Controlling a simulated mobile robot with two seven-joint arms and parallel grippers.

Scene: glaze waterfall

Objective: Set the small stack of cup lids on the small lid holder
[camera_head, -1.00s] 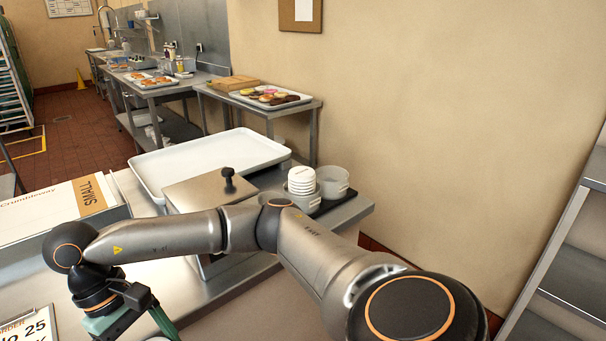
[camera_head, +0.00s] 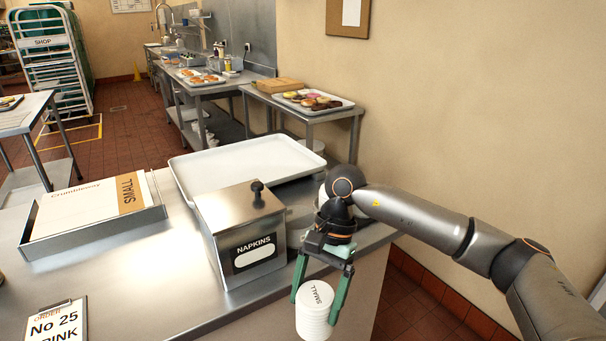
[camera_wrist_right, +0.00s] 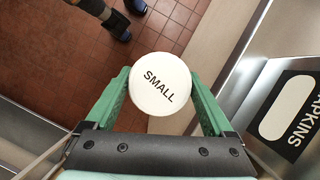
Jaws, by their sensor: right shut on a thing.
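The small stack of white cup lids (camera_head: 314,318), its top marked SMALL, is in my right gripper (camera_head: 319,298). The green fingers are shut on its sides. In the right wrist view the round top lid (camera_wrist_right: 160,84) sits between the fingertips of this gripper (camera_wrist_right: 160,90). The stack is upright, near the counter's right end, with floor below it in the wrist view. The small lid holder cannot be made out now; my right wrist covers the area behind the napkin box. A bit of white (camera_head: 322,193) shows there beside the wrist. My left gripper is not in view.
A steel napkin box (camera_head: 240,225) with a black knob stands just left of my right gripper. A large white tray (camera_head: 185,180) lies behind it. A box marked SMALL (camera_head: 85,207) and an order clipboard (camera_head: 58,325) are at left. The counter between is clear.

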